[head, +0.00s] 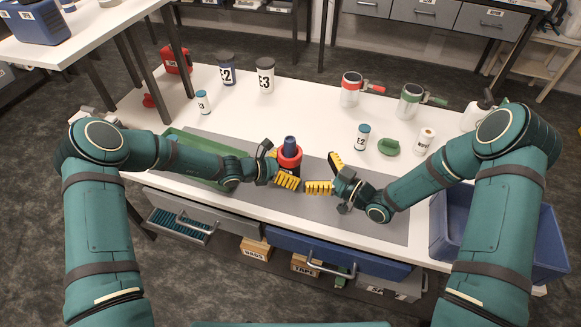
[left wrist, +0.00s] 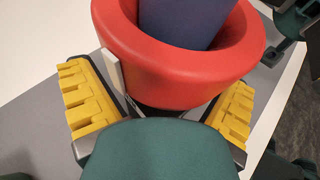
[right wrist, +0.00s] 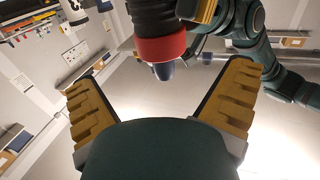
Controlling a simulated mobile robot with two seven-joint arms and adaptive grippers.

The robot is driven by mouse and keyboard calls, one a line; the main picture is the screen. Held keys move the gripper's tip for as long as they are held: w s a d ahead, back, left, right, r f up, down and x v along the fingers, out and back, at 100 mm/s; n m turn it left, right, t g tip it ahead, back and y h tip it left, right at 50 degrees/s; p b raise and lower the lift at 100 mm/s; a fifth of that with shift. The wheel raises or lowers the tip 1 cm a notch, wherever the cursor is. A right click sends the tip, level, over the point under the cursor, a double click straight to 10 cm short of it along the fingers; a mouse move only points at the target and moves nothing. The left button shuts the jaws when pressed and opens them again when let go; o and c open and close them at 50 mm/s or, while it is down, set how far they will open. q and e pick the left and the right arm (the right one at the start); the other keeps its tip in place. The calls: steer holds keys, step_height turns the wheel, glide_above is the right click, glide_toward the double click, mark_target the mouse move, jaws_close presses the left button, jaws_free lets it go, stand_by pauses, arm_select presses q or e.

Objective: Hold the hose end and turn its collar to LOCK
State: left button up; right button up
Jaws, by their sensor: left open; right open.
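The hose end stands upright on the grey mat, with a red collar (head: 289,160) around a blue inner piece (head: 290,143). A dark body shows below the collar. My left gripper (head: 278,165) is open, its fingers on either side of the hose end; in the left wrist view the red collar (left wrist: 180,70) fills the space between them. My right gripper (head: 320,172) is open and empty, just right of the hose end and apart from it. In the right wrist view the collar (right wrist: 160,48) appears beyond the open fingers. No LOCK mark is readable.
A green tray (head: 180,147) lies left on the grey mat (head: 350,215). A blue bin (head: 545,235) is at right.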

arm_select(q)
steer(key=v, duration=1.2)
